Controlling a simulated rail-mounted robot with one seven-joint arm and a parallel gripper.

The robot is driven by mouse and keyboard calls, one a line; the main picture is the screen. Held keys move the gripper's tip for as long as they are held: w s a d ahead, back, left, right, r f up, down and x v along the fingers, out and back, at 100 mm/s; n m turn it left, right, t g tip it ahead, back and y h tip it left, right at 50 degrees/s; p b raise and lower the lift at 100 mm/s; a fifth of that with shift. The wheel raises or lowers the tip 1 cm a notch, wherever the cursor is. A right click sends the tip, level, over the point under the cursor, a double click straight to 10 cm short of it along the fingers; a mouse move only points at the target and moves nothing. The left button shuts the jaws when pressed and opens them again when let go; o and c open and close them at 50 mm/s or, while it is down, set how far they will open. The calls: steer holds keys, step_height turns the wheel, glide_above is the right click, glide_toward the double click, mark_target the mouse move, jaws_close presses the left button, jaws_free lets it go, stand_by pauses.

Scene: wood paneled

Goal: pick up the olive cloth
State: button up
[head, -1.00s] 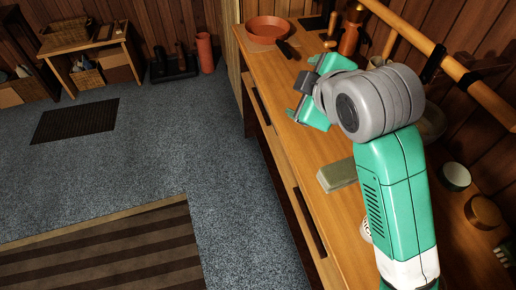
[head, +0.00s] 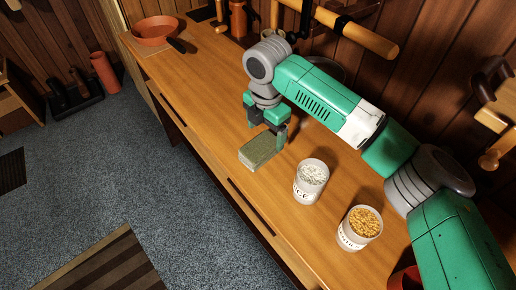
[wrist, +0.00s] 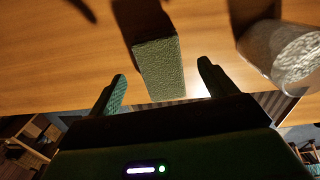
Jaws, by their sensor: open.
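The olive cloth (head: 260,150) is a folded, block-shaped bundle lying on the wooden counter (head: 205,110). In the wrist view the cloth (wrist: 160,68) lies ahead of the fingers, roughly midway between them. My gripper (head: 266,125) is open and points down over the counter, at the cloth's far side in the head view. In the wrist view my gripper (wrist: 163,82) has a finger on each side of the cloth's line, with nothing held. The exact height of the fingertips above the counter is hard to tell.
A white-filled labelled jar (head: 311,181) stands close to the right of the cloth; it also shows in the wrist view (wrist: 283,50). A jar of yellow pieces (head: 360,228) stands further right. An orange pan (head: 156,30) sits at the far left end. The counter between pan and cloth is clear.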

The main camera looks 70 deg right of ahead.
mark_target(263, 143)
steer(key=f, duration=0.3)
steer(key=f+p, duration=0.1)
steer(key=f, duration=0.1)
steer(key=shift+w+a, duration=0.15)
steer(key=shift+a, duration=0.2)
steer(key=c, duration=1)
steer(key=shift+c, duration=0.4)
step_height(263, 143, up, 4)
steer(key=shift+f+b, duration=0.25)
steer(key=shift+b, duration=0.25)
steer(key=s+a, duration=0.2)
steer(key=a, duration=0.5)
steer(key=s+a+r+b, duration=0.1)
steer(key=s+a, duration=0.1)
steer(key=a, duration=0.6)
steer(key=shift+a+r+b, duration=0.25)
steer(key=shift+b, duration=0.05)
